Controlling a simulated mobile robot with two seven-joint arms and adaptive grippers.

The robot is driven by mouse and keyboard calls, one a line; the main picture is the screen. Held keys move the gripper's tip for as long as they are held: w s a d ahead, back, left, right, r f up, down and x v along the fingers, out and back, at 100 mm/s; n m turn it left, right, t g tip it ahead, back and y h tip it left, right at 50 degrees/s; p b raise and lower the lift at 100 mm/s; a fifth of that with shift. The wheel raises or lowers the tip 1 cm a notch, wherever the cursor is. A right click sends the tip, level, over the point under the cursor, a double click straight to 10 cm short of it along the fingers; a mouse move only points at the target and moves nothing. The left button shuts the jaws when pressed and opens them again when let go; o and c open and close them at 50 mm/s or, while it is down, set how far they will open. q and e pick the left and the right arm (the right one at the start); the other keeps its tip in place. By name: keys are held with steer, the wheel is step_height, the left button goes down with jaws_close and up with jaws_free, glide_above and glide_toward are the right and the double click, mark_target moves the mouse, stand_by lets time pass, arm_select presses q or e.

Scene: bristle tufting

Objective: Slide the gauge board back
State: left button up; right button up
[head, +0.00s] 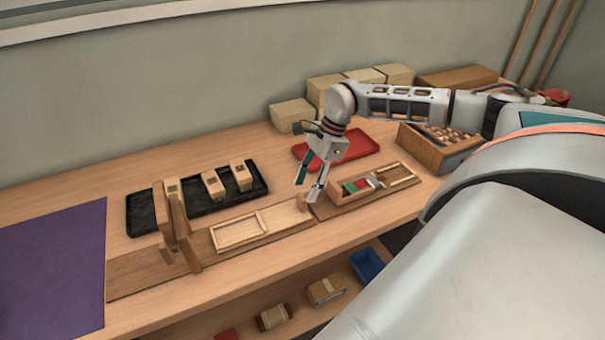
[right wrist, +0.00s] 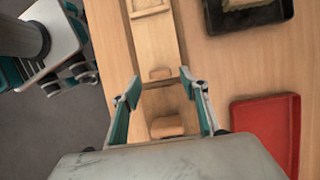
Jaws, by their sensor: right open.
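The gauge board looks to be the long pale wooden board (head: 285,217) with a raised rectangular frame on its left part. It lies on a darker wooden base (head: 140,275).
Wooden uprights (head: 170,225) stand at the base's left. Behind are a black tray (head: 140,213) with wooden blocks and a red tray (head: 362,137). To the right are a fixture (head: 400,172) with coloured pieces and a wooden box (head: 447,157). A purple mat (head: 55,265) lies left.

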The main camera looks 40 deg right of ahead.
steer(key=v, duration=0.7)
steer(key=shift+r, duration=0.35)
steer(key=shift+d, duration=0.15)
